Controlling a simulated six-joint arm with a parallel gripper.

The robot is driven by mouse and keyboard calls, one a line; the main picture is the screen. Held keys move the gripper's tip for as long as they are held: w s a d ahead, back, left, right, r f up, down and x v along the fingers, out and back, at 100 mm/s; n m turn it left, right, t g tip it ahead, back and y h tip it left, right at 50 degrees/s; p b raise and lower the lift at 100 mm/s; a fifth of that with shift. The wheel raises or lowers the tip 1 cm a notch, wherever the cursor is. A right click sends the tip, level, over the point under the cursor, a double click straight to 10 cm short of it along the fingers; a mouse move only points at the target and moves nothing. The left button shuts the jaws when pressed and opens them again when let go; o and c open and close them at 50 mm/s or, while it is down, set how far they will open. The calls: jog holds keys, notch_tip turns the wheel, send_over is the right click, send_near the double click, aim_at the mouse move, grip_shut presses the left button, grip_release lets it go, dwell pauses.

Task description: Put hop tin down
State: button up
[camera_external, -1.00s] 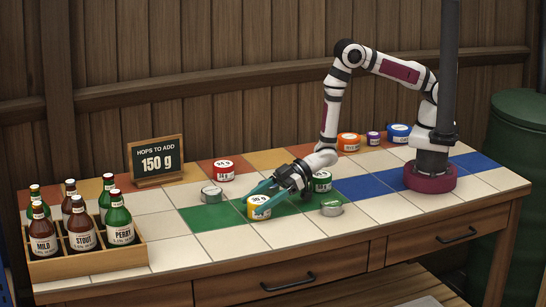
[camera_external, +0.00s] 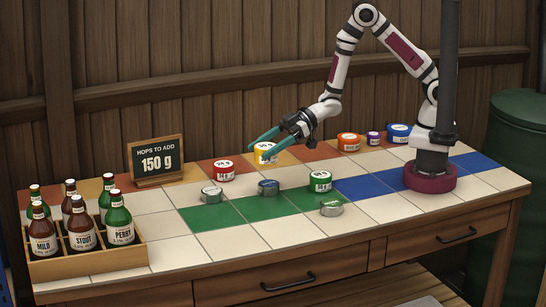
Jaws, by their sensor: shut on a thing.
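The hop tin in my gripper is a yellow-banded tin (camera_external: 265,156) with a white lid and a dark number. My gripper (camera_external: 258,147) is shut on it, with its teal fingers around the lid. The tin is upright at the back of the tiled bench, at the yellow-orange tiles. I cannot tell whether its base touches the tiles. A sign reading "HOPS TO ADD 150 g" (camera_external: 157,161) stands at the back left.
A red tin (camera_external: 223,173) stands left of the held tin. Orange (camera_external: 348,144), purple (camera_external: 373,139) and blue (camera_external: 398,135) tins stand back right. A bottle crate (camera_external: 88,262) is front left.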

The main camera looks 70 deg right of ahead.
jog(key=shift+d+r, duration=0.25)
jog(key=shift+d, duration=0.2)
jog(key=d+m+t+h, duration=0.3)
jog(key=d+m+h, duration=0.1)
jog(key=d, duration=2.4)
jog(key=shift+w+d, duration=0.2)
jog(key=shift+w, duration=0.1)
jog(key=w+a+f, duration=0.1)
jog(key=a+f, duration=0.1)
jog(key=a, duration=0.1)
jog(key=w+a+f, duration=0.1)
jog(key=a+f, duration=0.1)
jog(key=a, duration=0.1)
jog(key=w+a+f, duration=0.2)
jog(key=a, duration=0.2)
jog(key=shift+f, duration=0.35)
notch_tip(320, 180, down, 4)
jog(key=shift+w+a+f, duration=0.1)
